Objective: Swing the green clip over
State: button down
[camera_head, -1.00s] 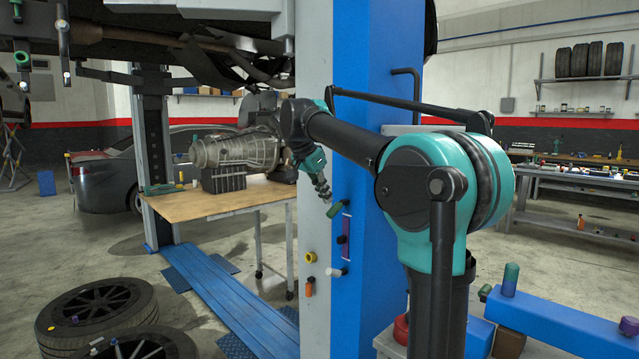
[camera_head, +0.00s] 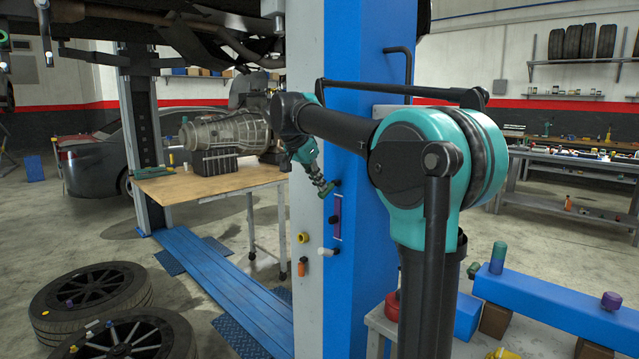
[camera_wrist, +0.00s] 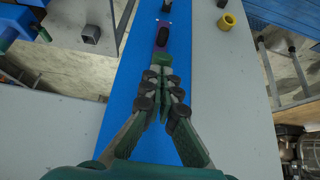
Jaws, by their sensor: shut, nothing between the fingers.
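The green clip (camera_head: 327,191) is on the face of the blue post (camera_head: 350,120), just above a purple strip (camera_head: 337,228). In the wrist view the clip (camera_wrist: 162,58) shows as a small green block right at my fingertips, partly covered by them. My gripper (camera_head: 322,184) points down at the post with its fingers closed together and nothing between them. In the wrist view my gripper (camera_wrist: 161,76) has its tips against or very close to the clip. I cannot tell whether they touch.
Below on the post are a yellow ring (camera_head: 302,237), a white-tipped peg (camera_head: 327,251) and an orange piece (camera_head: 302,267). A gearbox (camera_head: 222,133) rests on a wooden-topped table (camera_head: 205,184) behind left. Tires (camera_head: 88,295) lie at front left.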

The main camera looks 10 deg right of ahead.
aim_at(320, 195)
jog(key=shift+a+f+t+h, duration=0.1)
jog(key=shift+f+t+h, duration=0.2)
jog(key=shift+h, duration=0.1)
notch_tip(320, 195, down, 3)
jog(key=t+h, duration=0.3)
jog(key=h, duration=0.1)
jog(key=shift+f, duration=0.1)
jog(key=f+t+h, duration=0.1)
jog(key=d+f+t+h, duration=0.1)
jog(key=h, duration=0.1)
jog(key=shift+w+d, duration=0.1)
jog(key=shift+w, duration=0.25)
jog(key=shift+w+d+f, duration=0.2)
jog(key=shift+d+f, duration=0.05)
jog(key=shift+f, duration=0.1)
dwell(0.4)
